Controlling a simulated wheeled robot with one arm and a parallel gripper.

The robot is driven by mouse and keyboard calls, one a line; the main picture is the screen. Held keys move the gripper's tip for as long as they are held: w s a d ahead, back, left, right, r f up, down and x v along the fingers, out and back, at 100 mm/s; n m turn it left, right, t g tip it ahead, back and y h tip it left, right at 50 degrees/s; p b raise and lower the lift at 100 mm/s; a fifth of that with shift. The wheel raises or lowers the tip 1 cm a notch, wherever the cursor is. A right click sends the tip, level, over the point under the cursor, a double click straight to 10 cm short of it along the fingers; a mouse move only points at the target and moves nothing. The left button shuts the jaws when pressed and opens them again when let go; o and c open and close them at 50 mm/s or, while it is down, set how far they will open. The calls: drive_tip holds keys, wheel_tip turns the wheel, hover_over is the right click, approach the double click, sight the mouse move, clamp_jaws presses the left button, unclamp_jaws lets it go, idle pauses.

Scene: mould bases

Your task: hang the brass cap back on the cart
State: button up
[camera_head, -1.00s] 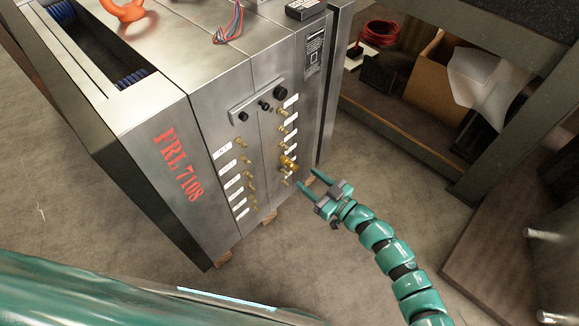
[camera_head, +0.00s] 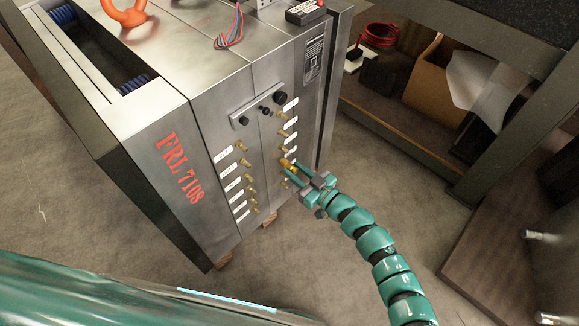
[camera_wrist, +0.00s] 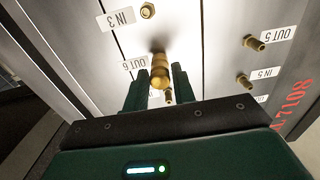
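The brass cap (camera_head: 287,163) is on the front face of the steel mould base (camera_head: 172,135), at one of the lower fittings of the right-hand column. In the wrist view the cap (camera_wrist: 160,74) sticks out from the face, close to the label OUT 6. My gripper (camera_head: 289,169) is at the cap. In the wrist view its two green fingers (camera_wrist: 160,80) stand on either side of the cap, with a narrow gap showing on each side, so it is open around it. I cannot tell for sure which thing is the cart.
Several small brass fittings (camera_head: 250,187) with white labels stand close by. A knob bar (camera_head: 262,109) is above. At right, a dark-framed shelf (camera_head: 400,140) holds a cardboard box (camera_head: 425,85) and a red coil (camera_head: 380,35). Bare floor (camera_head: 340,250) lies in front.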

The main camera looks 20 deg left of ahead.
sight(296, 172)
clamp_jaws()
drive_tip(key=shift+d, duration=0.15)
drive_tip(key=shift+p+v, duration=1.3)
drive_tip(key=shift+v, duration=1.05)
drive_tip(key=shift+s, duration=0.1)
drive_tip(key=shift+p+v, duration=1.6)
drive_tip(key=shift+v, duration=1.35)
drive_tip(key=shift+r, duration=0.1)
